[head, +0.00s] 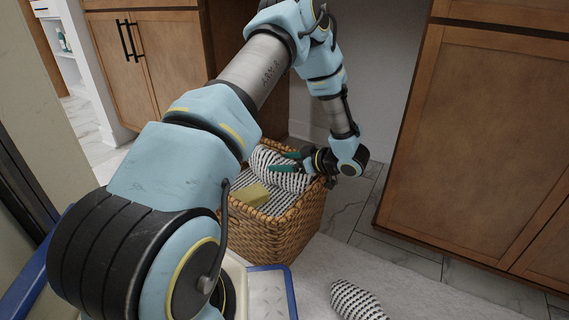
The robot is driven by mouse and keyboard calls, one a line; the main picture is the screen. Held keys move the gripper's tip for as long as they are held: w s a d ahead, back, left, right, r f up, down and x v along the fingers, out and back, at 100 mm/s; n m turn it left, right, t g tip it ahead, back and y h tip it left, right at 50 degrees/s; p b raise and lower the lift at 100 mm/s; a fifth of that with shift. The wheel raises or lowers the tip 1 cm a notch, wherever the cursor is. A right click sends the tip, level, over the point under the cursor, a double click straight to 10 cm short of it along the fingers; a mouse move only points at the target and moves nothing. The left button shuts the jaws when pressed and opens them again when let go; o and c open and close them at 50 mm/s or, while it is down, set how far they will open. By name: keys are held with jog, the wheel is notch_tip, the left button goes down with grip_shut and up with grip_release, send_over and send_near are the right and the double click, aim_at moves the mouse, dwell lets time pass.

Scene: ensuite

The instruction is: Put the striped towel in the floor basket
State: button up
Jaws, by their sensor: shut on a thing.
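My gripper (284,162) reaches in from the right over the floor basket (281,238), with its green fingers shut on a black-and-white striped towel (264,163). The towel is rolled and lies at the basket's back part, within its rim; whether it rests on the things below I cannot tell. The wicker basket stands on the floor. My arm hides part of the basket's left side.
Another rolled striped towel (356,301) lies on the pale rug (415,290) at the front. Wooden cabinets (480,140) stand at right and at back left (163,65). A blue-edged, pale thing (272,291) is in front of the basket. Tiled floor (365,205) is clear right of the basket.

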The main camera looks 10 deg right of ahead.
jog(key=shift+f, duration=0.1)
jog(key=o, duration=1.3)
